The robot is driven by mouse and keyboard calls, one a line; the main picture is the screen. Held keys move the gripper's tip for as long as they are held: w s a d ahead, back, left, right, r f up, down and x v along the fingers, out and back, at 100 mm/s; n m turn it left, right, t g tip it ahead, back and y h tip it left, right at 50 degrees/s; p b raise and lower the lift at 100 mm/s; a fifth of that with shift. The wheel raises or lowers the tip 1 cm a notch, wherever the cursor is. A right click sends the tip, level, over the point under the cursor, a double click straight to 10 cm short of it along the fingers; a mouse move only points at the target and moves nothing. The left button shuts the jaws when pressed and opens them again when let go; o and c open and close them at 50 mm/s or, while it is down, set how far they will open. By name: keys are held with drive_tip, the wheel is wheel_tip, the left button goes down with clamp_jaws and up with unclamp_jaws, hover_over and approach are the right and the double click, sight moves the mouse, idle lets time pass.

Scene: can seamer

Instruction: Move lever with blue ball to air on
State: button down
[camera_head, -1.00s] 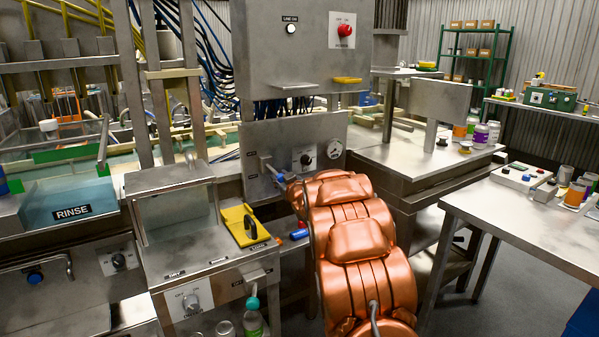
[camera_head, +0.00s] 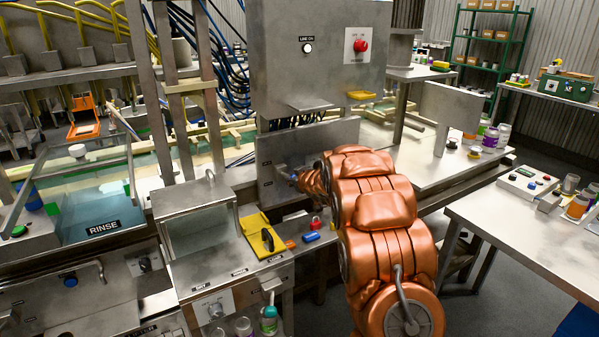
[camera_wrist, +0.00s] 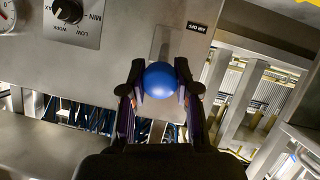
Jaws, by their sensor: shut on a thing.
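The lever with the blue ball (camera_wrist: 161,80) is in the middle of the wrist view, with the ball between my two fingers. My gripper (camera_wrist: 160,86) is shut on the ball, one finger on each side. The lever's stem behind the ball is mostly hidden. A small label reading AIR OFF (camera_wrist: 197,27) is on the panel above and right of the ball. In the head view the grey panel (camera_head: 268,190) stands behind my gripper (camera_head: 295,179), and my copper arm hides much of it. The ball is hard to make out there.
A black knob (camera_wrist: 67,11) marked MIN and LOW and part of a gauge (camera_wrist: 6,17) are on the panel in the wrist view. A red switch (camera_head: 360,46) is on the box above. A yellow-plated bench (camera_head: 262,236) stands left of my arm; a steel table (camera_head: 520,215) stands right.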

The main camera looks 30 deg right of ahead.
drive_tip(key=shift+w+r+p, duration=0.3)
drive_tip(key=shift+r+p, duration=0.45)
drive_tip(key=shift+p, duration=0.6)
drive_tip(key=c, duration=0.8)
unclamp_jaws()
drive_tip(key=shift+f, duration=0.1)
drive_tip(key=shift+s, duration=0.1)
drive_tip(key=v, duration=1.2)
drive_tip(key=shift+c, duration=0.5)
